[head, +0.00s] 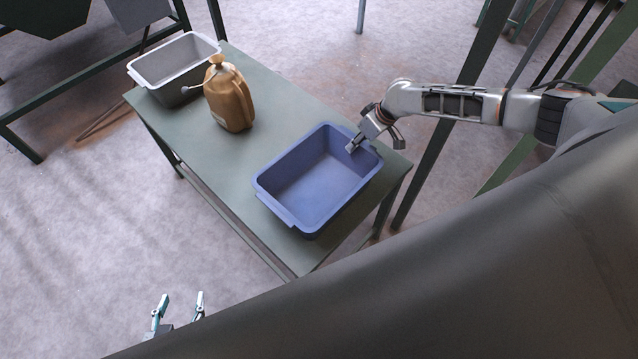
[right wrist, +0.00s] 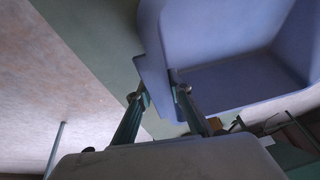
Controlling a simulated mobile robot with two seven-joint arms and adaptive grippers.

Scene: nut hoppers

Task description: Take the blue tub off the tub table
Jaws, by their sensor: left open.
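The blue tub (head: 275,205) sits upright on the near right end of the green tub table (head: 195,150) and looks empty. Its rim and wall also show in the right wrist view (right wrist: 152,40). My right gripper (head: 376,143) is at the tub's far right rim, with one finger over the inner side and the other outside. In the right wrist view the fingers (right wrist: 160,95) are spread on either side of the rim lip; whether either touches it is hard to tell. My left gripper (head: 181,297) is open and empty, low in front of the table, away from the tub.
A tan jug (head: 230,98) stands mid-table, left of the tub. A grey tub (head: 165,75) sits at the table's far left end. Dark green posts (head: 440,150) stand behind the right arm. The floor (head: 70,230) left of the table is clear.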

